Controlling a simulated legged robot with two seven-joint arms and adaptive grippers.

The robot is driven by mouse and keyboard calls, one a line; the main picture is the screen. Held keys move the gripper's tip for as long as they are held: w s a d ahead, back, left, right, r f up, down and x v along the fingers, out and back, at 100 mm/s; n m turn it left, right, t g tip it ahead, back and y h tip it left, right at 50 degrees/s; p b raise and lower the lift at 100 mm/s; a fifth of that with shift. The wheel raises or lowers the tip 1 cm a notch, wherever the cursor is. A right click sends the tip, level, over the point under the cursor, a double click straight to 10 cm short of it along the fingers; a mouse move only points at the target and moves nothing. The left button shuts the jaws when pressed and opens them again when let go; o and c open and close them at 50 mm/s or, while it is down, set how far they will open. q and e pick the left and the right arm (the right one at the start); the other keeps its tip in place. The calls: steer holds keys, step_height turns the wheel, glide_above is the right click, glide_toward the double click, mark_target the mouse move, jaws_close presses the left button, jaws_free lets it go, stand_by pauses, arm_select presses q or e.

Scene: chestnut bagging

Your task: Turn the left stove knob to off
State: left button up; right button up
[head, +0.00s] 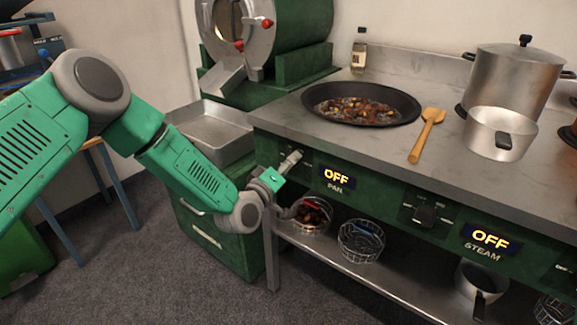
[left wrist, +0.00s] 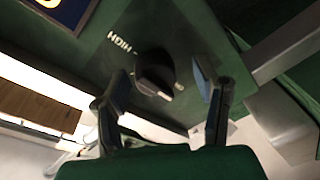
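The left stove knob (left wrist: 154,72) is round and dark with a raised grip, on the green panel beside the word HIGH in the left wrist view. My left gripper (left wrist: 160,84) has its two fingers apart, one on each side of the knob; I cannot tell whether either touches it. In the head view my left gripper (head: 287,183) is at the left end of the stove front and hides that knob. The display (head: 337,180) above the label PAN reads OFF. My right gripper is not in view.
A second knob (head: 426,215) sits beside the STEAM display (head: 490,240), which also reads OFF. A black pan (head: 318,91) with chestnuts, a wooden spatula (head: 428,135) and metal pots stand on the counter. Wire baskets (head: 361,243) sit on the shelf below.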

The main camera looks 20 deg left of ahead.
arm_select(q)
steer(key=shift+s+r, duration=0.1)
steer(key=shift+r, duration=0.05)
steer(key=v, duration=1.1)
steer(key=shift+s, duration=0.4)
steer(key=shift+a, duration=0.1)
